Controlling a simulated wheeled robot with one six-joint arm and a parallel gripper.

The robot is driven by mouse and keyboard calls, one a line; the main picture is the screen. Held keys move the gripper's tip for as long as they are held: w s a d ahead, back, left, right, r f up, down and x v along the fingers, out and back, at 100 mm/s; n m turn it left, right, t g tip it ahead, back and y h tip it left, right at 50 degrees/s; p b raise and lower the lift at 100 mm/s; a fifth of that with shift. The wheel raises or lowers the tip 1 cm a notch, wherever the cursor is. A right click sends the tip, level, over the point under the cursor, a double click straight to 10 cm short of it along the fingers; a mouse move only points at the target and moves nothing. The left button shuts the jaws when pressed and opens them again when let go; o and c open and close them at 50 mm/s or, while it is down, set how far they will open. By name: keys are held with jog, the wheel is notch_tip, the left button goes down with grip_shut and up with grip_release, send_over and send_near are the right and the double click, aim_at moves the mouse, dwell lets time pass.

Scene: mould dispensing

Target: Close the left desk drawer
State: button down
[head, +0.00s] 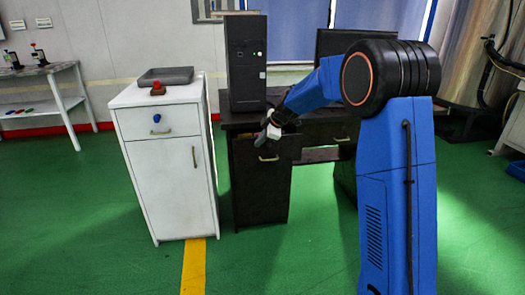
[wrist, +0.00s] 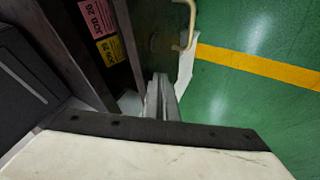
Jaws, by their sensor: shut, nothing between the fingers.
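The dark desk's left drawer (head: 265,149) is pulled out, with a brass handle (head: 269,158) on its front. In the wrist view the drawer's inside shows, holding a pink-labelled item (wrist: 96,17) and a yellow-labelled item (wrist: 110,50). The handle (wrist: 187,28) also shows there, at the top. My gripper (head: 262,140) is at the top of the drawer front, near its upper edge. Its fingers (wrist: 162,98) are together with nothing between them. I cannot tell whether they touch the drawer.
A white cabinet (head: 170,185) stands left of the desk, with a grey tray (head: 165,76) and a small red object on top. A black computer tower (head: 245,62) and a monitor stand on the desk. Green floor in front is clear, crossed by a yellow line (head: 194,265).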

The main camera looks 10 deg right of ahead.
jog(key=w, duration=0.8)
jog(key=shift+w, duration=0.1)
